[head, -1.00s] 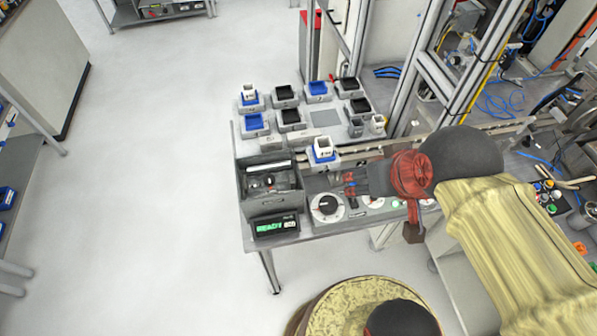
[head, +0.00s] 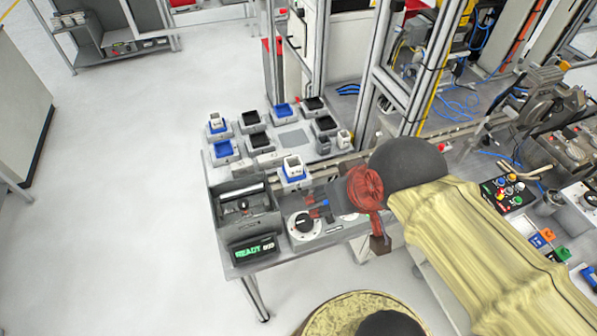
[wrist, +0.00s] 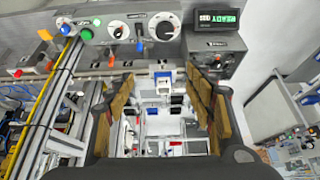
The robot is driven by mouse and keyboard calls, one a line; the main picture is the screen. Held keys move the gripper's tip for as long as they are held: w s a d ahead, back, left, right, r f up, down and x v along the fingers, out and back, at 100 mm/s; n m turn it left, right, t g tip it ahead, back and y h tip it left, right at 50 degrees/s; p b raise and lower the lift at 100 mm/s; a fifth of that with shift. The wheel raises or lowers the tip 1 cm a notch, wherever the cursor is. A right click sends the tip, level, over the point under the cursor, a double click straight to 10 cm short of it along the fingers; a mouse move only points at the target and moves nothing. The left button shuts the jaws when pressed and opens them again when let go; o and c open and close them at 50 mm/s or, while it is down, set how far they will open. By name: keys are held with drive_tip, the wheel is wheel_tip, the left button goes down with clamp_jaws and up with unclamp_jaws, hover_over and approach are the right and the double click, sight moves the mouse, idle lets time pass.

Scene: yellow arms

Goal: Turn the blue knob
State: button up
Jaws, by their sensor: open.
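A small blue lever-like knob (wrist: 140,45) stands on the grey control panel between two white dials in the wrist view. A round blue button (wrist: 65,29) is at the panel's left end, so I cannot be sure which is the blue knob. In the head view a blue piece (head: 325,202) shows beside the left dial, partly hidden by my arm. My gripper (wrist: 157,88) is open and empty, its brown-padded fingers wide apart. In the wrist picture the panel lies above the fingertips, and neither finger visibly touches a control. In the head view my wrist covers the panel's right part.
A dial with a black pointer (wrist: 165,28) and a green READY display (head: 254,250) are beside the blue lever. A grey bin (head: 243,207) and several small trays (head: 252,118) occupy the table. A metal frame post (head: 383,100) rises behind my arm. Floor at left is clear.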

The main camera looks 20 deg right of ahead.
drive_tip(key=shift+c, duration=1.4)
